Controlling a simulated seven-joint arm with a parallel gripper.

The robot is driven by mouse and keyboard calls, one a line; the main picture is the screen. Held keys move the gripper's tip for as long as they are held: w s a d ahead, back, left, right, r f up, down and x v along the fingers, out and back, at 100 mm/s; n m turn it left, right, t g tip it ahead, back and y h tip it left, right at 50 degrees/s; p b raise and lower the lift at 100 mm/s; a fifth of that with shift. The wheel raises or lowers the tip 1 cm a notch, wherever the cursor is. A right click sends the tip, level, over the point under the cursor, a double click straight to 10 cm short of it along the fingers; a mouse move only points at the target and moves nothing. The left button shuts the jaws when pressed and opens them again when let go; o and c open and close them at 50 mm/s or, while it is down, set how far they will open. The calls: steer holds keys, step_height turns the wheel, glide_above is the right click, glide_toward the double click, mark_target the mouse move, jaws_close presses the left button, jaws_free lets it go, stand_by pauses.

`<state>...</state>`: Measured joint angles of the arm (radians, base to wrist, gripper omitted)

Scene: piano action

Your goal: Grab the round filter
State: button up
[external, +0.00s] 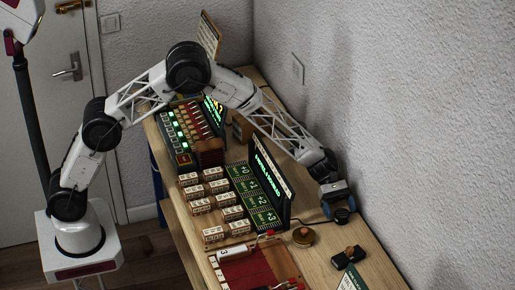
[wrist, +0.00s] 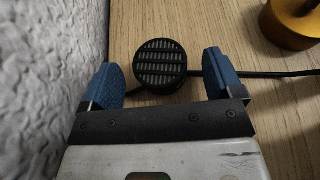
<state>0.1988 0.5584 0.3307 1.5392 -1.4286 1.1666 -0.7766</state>
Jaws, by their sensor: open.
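The round filter (wrist: 160,66) is a black disc with a slatted grey grille, lying on the wooden table in the wrist view. A black cable runs by it on both sides. My gripper (wrist: 161,75) is open, with its blue fingers to the left and right of the filter and a visible gap to each. I cannot tell the height of the fingers above the table. In the external view my gripper (external: 338,204) is low over the table near the wall, and the filter (external: 342,216) shows only partly beside it.
A round brass piece (external: 303,237) stands near my gripper; it also shows in the wrist view (wrist: 292,22). The grey wall (wrist: 45,80) is close to the left finger. A black display panel (external: 270,187) stands to the left, and a small black block (external: 348,257) lies nearer the front.

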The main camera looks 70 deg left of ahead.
mark_target(342, 212)
steer(key=shift+x, duration=0.85)
steer(key=c, duration=1)
steer(key=shift+r, duration=0.1)
steer(key=shift+r, duration=4.95)
